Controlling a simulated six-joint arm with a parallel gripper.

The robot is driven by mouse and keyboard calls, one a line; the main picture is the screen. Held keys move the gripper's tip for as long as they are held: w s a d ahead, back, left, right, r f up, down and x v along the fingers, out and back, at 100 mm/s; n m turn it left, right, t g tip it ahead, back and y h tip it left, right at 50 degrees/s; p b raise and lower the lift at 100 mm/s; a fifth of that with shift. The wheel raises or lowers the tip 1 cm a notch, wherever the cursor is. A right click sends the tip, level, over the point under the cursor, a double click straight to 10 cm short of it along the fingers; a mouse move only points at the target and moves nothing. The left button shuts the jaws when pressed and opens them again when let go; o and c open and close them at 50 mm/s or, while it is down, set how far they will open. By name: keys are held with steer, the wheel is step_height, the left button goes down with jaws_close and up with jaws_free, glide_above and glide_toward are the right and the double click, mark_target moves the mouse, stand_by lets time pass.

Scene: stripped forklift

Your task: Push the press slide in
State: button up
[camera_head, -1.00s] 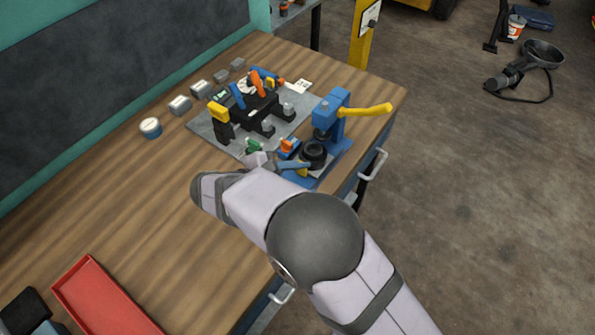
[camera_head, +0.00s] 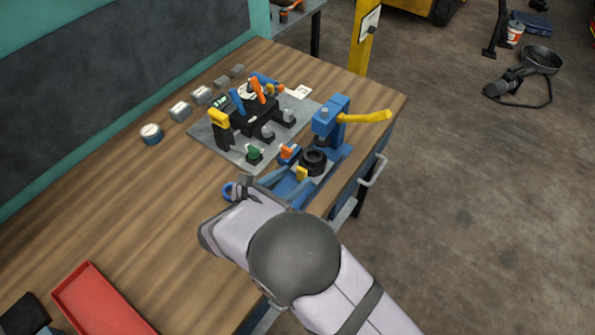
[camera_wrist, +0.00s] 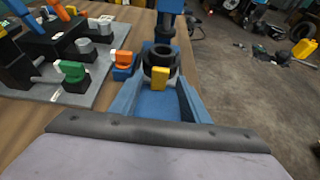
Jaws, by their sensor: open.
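The blue press (camera_head: 331,125) with a yellow lever (camera_head: 365,116) stands at the right edge of the bench. Its low blue slide channel (camera_wrist: 158,104) runs from under the ram toward my gripper. A black ring-shaped part (camera_head: 313,161) sits on it below the ram. A yellow block (camera_wrist: 159,77) is at the near side of the ring, and also shows in the head view (camera_head: 302,173). My gripper (camera_head: 258,188) is open at the near end of the press, apart from the yellow block. A dark bar of it crosses the wrist view; its fingertips are unclear.
A grey plate (camera_head: 225,147) with black blocks, coloured levers and a green knob (camera_head: 254,152) lies left of the press. An orange-topped blue switch (camera_wrist: 122,62) is close beside the channel. A blue ring (camera_head: 228,190) lies near my gripper. A red tray (camera_head: 95,300) is at lower left.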

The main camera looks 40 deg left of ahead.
mark_target(308, 163)
steer(key=shift+p+x, duration=0.35)
steer(key=shift+x, duration=1.2)
jaws_close()
steer(key=shift+w+b, duration=0.75)
steer(key=shift+w, duration=1.25)
jaws_free()
steer(key=shift+s, duration=0.1)
